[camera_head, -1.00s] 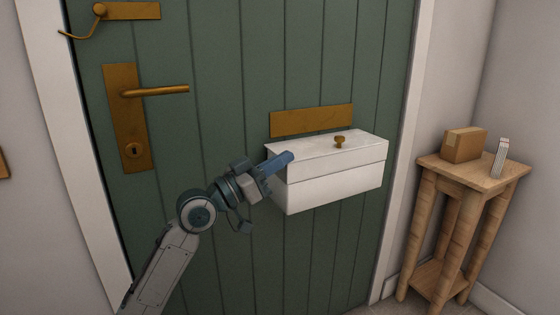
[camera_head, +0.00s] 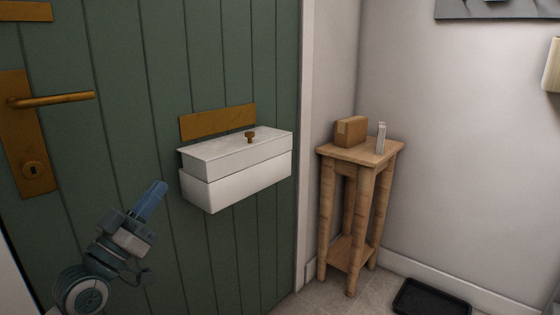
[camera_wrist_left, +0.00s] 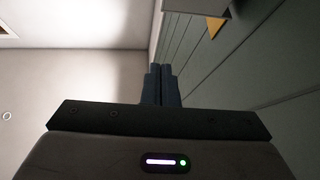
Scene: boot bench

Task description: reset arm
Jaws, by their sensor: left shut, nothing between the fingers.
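My left gripper (camera_head: 152,199) is shut and empty, in front of the green door, to the left of and a little below the white box. Its blue fingers point up and to the right, apart from the box. In the left wrist view the fingers (camera_wrist_left: 161,84) lie side by side, with nothing between them. My right gripper is in neither view.
A white lidded box (camera_head: 238,178) with a brass knob (camera_head: 250,137) is on the green door (camera_head: 150,90), below a brass plate (camera_head: 217,122). A black tray (camera_head: 430,300) lies on the floor.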

